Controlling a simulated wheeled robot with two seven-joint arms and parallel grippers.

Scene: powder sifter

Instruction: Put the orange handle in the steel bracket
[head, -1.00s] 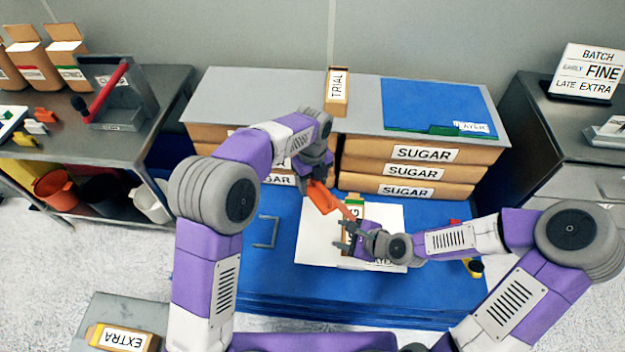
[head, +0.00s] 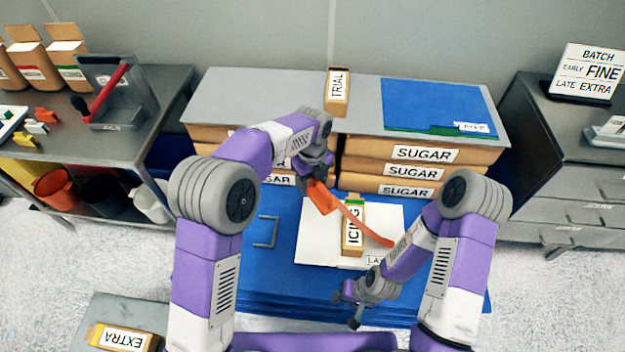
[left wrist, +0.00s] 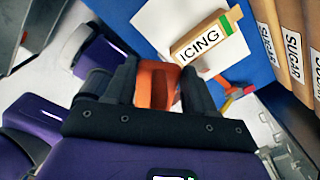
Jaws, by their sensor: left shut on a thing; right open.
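The orange handle (head: 323,196) is held in my left gripper (head: 312,178), above the blue work surface. It is a wide orange piece at the grip, with a thinner orange strip running down to the right past the ICING box. In the left wrist view the orange piece (left wrist: 157,84) sits between the two dark fingers. A thin grey U-shaped bracket (head: 275,232), apparently the steel bracket, is on the blue surface left of the white sheet, apart from the handle. My right gripper (head: 346,300) is open and empty near the front of the blue surface.
The ICING box (head: 352,228) lies on a white sheet (head: 315,247), close to the orange strip. Stacked SUGAR boxes (head: 415,172) stand behind, under a grey shelf with a TRIAL box (head: 338,92). The blue surface (head: 235,265) is clear around the bracket.

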